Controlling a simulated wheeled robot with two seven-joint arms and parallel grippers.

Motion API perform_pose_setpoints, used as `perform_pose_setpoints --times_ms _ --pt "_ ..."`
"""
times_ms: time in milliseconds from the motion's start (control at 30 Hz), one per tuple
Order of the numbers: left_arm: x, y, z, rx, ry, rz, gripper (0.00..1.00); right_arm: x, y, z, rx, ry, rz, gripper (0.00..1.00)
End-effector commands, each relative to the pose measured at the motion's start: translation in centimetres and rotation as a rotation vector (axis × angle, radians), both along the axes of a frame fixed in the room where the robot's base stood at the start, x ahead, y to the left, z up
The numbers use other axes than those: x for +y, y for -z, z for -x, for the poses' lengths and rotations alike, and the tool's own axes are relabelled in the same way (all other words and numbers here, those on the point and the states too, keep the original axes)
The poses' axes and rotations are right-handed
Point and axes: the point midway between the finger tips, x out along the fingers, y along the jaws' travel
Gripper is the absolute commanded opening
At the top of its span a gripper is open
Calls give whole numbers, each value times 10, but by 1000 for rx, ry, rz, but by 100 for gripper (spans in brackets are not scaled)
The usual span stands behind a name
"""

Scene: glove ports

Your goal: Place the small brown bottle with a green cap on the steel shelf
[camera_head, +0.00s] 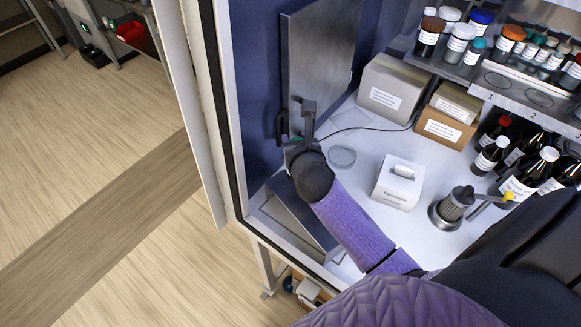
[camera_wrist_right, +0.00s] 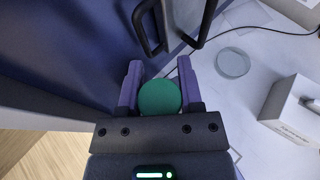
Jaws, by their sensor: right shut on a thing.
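My right gripper (camera_wrist_right: 158,84) is shut on the small bottle, whose round green cap (camera_wrist_right: 159,98) shows between its purple fingers in the right wrist view. The bottle's brown body is hidden below the cap. In the head view my right gripper (camera_head: 296,148) is at the left of the enclosure, near the door handle, and the bottle cannot be made out there. The steel shelf (camera_head: 478,92) is at the upper right, well away from the gripper. It carries several capped jars and has round marked spots along its front. My left gripper is not in view.
A grey metal door (camera_head: 322,60) with black handles (camera_wrist_right: 150,28) stands close to the gripper.

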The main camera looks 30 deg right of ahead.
Motion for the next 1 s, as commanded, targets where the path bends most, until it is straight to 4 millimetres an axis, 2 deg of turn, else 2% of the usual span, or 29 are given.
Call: perform_pose_setpoints --times_ms 33,233,633,667,700,800,1000 --pt "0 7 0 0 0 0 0 1 12 0 1 0 -4 0" --pt "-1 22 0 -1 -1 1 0 1 51 0 0 1 -3 0" --pt "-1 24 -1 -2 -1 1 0 0 57 0 -2 0 2 0" --pt "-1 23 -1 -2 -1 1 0 0 56 0 -1 0 0 53" --pt "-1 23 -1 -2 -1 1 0 0 56 0 -1 0 0 61" --pt "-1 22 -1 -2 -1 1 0 0 55 0 -1 0 0 82" --pt "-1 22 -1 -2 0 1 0 0 55 0 -1 0 0 82"
